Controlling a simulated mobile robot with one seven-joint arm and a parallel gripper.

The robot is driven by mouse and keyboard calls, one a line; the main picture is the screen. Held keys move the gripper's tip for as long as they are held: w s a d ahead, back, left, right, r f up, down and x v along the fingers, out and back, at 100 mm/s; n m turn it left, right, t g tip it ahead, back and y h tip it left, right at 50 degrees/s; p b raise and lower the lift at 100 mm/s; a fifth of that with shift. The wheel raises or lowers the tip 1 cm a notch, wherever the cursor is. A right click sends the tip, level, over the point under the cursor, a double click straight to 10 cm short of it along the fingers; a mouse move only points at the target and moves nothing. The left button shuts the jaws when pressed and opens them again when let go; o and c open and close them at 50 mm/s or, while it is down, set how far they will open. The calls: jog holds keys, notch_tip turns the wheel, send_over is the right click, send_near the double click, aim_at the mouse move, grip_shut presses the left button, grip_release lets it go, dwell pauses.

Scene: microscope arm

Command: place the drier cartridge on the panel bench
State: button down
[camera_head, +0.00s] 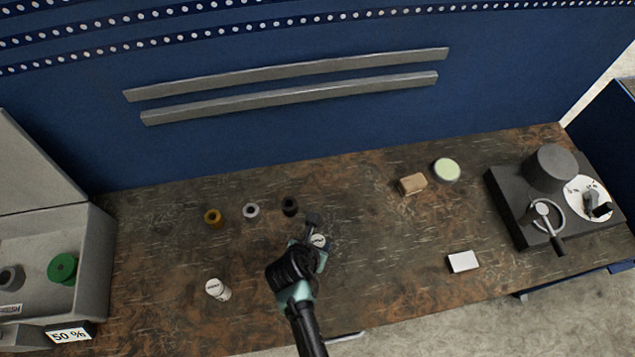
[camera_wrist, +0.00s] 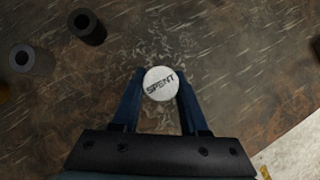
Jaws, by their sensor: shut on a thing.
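A white-topped cartridge marked "SPENT" (camera_wrist: 161,83) sits between the two fingers of my gripper (camera_wrist: 158,92) in the wrist view. The fingers are shut on its sides, and its round top faces the camera. In the head view my gripper (camera_head: 316,250) is over the middle of the brown panel bench (camera_head: 380,270), with the cartridge's white top (camera_head: 319,240) just showing. The arm hides most of its body, so I cannot tell whether it touches the bench. A second white cylinder (camera_head: 218,289) with a small unreadable label stands on the bench to the left.
A brass ring (camera_head: 213,217), a light ring (camera_head: 251,210) and a black ring (camera_head: 290,206) stand behind left. A grey open box (camera_head: 95,255) is far left. A tan block (camera_head: 412,184), green-topped dish (camera_head: 446,169), white card (camera_head: 463,261) and dark device (camera_head: 515,205) are right.

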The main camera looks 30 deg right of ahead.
jog(key=shift+c, duration=2.2)
grip_release()
